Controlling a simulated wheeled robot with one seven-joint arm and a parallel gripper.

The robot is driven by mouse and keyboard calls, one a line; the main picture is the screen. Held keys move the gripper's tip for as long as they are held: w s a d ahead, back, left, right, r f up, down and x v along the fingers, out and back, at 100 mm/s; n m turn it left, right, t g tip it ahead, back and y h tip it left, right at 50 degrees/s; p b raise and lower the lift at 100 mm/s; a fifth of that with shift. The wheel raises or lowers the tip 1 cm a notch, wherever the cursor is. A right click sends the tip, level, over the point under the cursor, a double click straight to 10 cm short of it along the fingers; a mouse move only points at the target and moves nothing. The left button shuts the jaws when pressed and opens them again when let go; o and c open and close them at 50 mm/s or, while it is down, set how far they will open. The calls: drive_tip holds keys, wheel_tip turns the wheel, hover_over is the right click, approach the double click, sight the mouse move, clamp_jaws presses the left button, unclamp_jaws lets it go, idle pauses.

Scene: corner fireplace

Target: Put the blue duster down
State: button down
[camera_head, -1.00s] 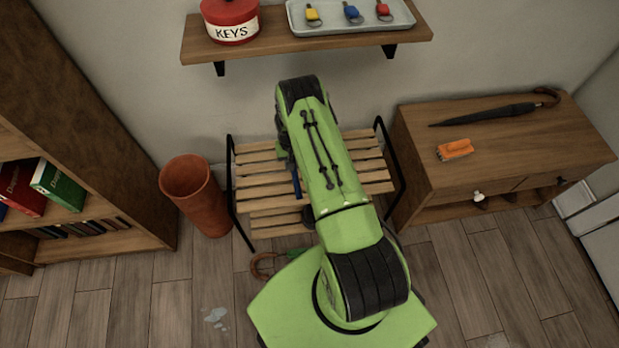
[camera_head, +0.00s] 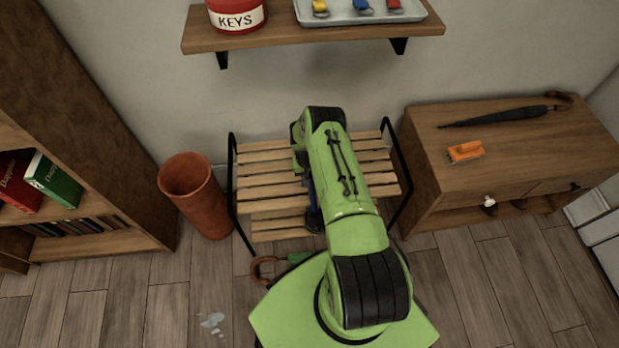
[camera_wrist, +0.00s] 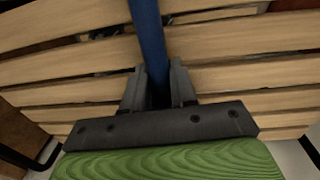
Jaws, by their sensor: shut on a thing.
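The blue duster (camera_wrist: 147,38) shows in the wrist view as a straight blue handle between the jaws of my gripper (camera_wrist: 157,85). My gripper is shut on it, over the wooden slats of the bench (camera_wrist: 230,75). In the head view a short piece of the blue duster (camera_head: 313,196) shows beside my green arm, above the slatted bench (camera_head: 265,182). I cannot tell whether the duster touches the slats.
An orange brush (camera_head: 465,151) and a dark umbrella (camera_head: 505,116) lie on the cabinet at right. A terracotta pot (camera_head: 197,195) stands left of the bench. A shelf (camera_head: 275,42) with a red keys tin (camera_head: 237,15) is above. An object with a brown curved handle (camera_head: 262,270) lies on the floor.

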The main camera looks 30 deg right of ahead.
drive_tip(key=c, duration=0.9)
unclamp_jaws()
drive_tip(key=w+a+r+n+t+p, duration=0.1)
drive_tip(key=a+r+p, duration=0.15)
drive_tip(key=r, duration=1.35)
drive_tip(key=w+a+r+n+t+p, duration=0.1)
drive_tip(key=a+r+p, duration=0.15)
drive_tip(key=r, duration=1.35)
drive_tip(key=s+a+r, duration=0.3)
drive_tip(key=r, duration=0.4)
drive_tip(key=s+a+r, duration=0.2)
drive_tip(key=s+r, duration=0.1)
drive_tip(key=r, duration=0.4)
drive_tip(key=s+a+r+n+t, duration=0.1)
drive_tip(key=s+a+r, duration=0.1)
drive_tip(key=s, duration=0.5)
drive_tip(key=s+a+r+n+t, duration=0.1)
drive_tip(key=s+a+r, duration=0.2)
drive_tip(key=s, duration=0.5)
drive_tip(key=s+a+r+n+t, duration=0.1)
drive_tip(key=s+a+r, duration=0.2)
drive_tip(key=s, duration=0.4)
drive_tip(key=shift+s+a+r+t+y+b, duration=0.15)
drive_tip(key=shift+s+r+t+y+b, duration=0.25)
drive_tip(key=shift+r, duration=0.2)
